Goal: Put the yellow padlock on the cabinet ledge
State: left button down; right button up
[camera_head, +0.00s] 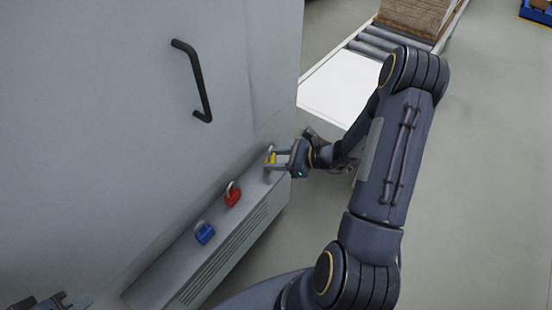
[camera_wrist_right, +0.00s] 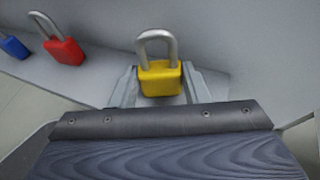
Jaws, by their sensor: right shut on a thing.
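The yellow padlock (camera_wrist_right: 160,80) with a silver shackle is upright between the fingers of my right gripper (camera_wrist_right: 160,92), which is shut on it in the right wrist view. In the head view the right gripper (camera_head: 280,158) holds the padlock (camera_head: 271,157) at the far end of the cabinet ledge (camera_head: 180,257). The padlock is over or on the ledge; whether its base touches cannot be told. Part of my left gripper (camera_head: 45,302) shows at the bottom left corner of the head view, and its fingers are not clear.
A red padlock (camera_head: 232,196) and a blue padlock (camera_head: 205,233) stand on the ledge, nearer than the yellow one. The grey cabinet (camera_head: 120,120) with a black handle (camera_head: 196,80) rises behind the ledge. A roller conveyor (camera_head: 385,45) with stacked boards (camera_head: 418,15) lies beyond.

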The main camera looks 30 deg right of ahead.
jog(key=o, duration=1)
jog(key=shift+f, duration=0.1)
jog(key=shift+r+p, duration=0.25)
jog(key=shift+p, duration=0.05)
jog(key=v, duration=1.1)
jog(key=s+a+r+n+g, duration=0.5)
jog(key=a+r+n, duration=0.6)
jog(key=s+a+r+n+h, duration=0.1)
jog(key=s+n+h, duration=0.1)
jog(key=s+n, duration=0.1)
jog(key=s+a+r+n+h, duration=0.1)
jog(key=s+n+h, duration=0.1)
jog(key=n, duration=0.4)
jog(key=s+a+r+n+t+h, duration=0.1)
jog(key=s+a+r+n, duration=0.1)
jog(key=s+n, duration=0.3)
jog(key=shift+r+h, duration=0.15)
jog(key=shift+h, duration=0.25)
